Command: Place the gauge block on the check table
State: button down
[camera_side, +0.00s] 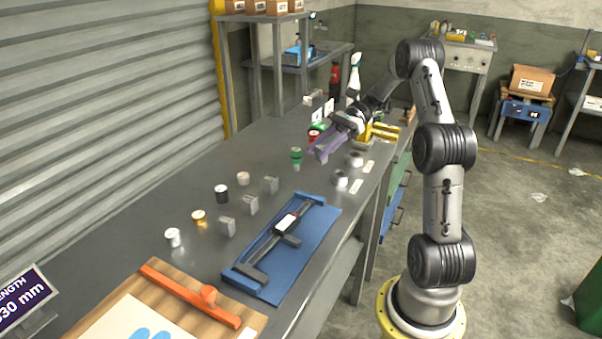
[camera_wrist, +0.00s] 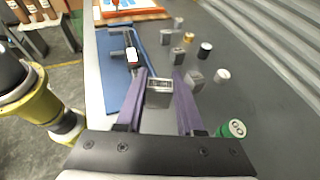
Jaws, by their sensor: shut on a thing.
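My gripper (camera_side: 322,152) has purple fingers and is over the far part of the grey workbench (camera_side: 150,212). In the wrist view my gripper (camera_wrist: 160,78) is shut on a grey block (camera_wrist: 159,93) with dark markings on its end, between the fingertips. The side view hides this block behind the fingers. Three similar grey blocks stand in a row on the bench, at the far end (camera_side: 271,184), the middle (camera_side: 250,205) and the near end (camera_side: 227,228). I cannot tell which surface is the check table.
A blue mat (camera_side: 323,219) bears a black caliper (camera_side: 286,224). Several small cylinders stand left of the blocks, and a green one (camera_side: 296,154) is close to my gripper. Metal rings (camera_side: 341,179) are on the right. A wooden board (camera_side: 245,328) lies at the front.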

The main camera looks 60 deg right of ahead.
send_over(309, 180)
notch_tip(309, 180, down, 6)
jog(key=shift+a+f, duration=0.15)
jog(key=shift+f, duration=1.55)
jog(key=shift+f, duration=0.1)
jog(key=c, duration=0.5)
grip_release()
jog(key=shift+c, duration=0.2)
